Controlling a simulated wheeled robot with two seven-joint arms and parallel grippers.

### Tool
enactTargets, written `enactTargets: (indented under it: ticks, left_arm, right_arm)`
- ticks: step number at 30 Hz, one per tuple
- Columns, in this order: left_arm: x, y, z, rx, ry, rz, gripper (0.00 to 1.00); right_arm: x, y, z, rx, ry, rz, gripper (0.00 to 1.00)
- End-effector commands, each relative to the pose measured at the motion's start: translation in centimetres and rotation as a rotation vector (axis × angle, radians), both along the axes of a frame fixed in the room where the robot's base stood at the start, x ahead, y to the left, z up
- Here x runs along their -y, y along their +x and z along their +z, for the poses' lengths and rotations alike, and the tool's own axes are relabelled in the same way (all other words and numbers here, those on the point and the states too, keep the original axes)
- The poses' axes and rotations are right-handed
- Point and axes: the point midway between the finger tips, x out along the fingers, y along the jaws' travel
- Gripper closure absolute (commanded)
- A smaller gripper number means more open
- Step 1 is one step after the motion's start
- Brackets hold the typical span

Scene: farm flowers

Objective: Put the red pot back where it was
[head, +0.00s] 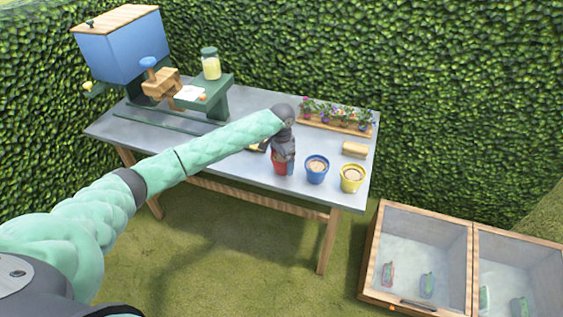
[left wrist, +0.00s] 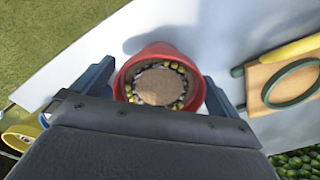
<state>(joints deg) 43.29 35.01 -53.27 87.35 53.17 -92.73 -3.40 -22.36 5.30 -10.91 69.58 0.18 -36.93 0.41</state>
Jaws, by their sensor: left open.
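The red pot (head: 281,168) stands upright near the front edge of the grey table, left of the blue pot (head: 317,170) and the yellow pot (head: 352,178). My left gripper (head: 284,158) is directly above and around it, hiding most of it in the head view. In the left wrist view the red pot (left wrist: 160,60) lies between the two spread fingers (left wrist: 158,88). It holds brown soil ringed by small yellowish and grey bits. The left gripper is open, and I cannot tell whether either finger touches the pot. My right gripper is not in view.
A planter of flowers (head: 336,118) stands at the table's back right, with a tan block (head: 354,149) before it. A blue hopper machine (head: 122,48) and a jar (head: 210,63) stand left. A glass-topped cold frame (head: 420,260) is on the grass at right.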

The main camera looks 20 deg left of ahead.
Motion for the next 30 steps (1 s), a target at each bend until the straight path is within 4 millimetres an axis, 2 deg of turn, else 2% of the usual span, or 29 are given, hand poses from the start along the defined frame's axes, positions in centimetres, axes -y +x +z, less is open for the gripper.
enactTargets:
  ticks: [3, 15, 21, 30]
  left_arm:
    - [0.0, 0.1, 1.7, 0.004, -0.001, 0.000, 0.01]
    - [0.0, 0.1, 9.0, 0.002, -0.001, -0.001, 0.01]
    - [0.0, 0.0, 10.7, 0.001, 0.001, -0.001, 0.01]
    - [0.0, 0.0, 11.1, 0.000, 0.001, -0.001, 0.01]
  right_arm:
    - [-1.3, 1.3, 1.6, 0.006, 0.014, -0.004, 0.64]
    - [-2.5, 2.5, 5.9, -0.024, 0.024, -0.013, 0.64]
    - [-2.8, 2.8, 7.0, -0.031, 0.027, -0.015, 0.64]
    - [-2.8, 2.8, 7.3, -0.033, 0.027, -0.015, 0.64]
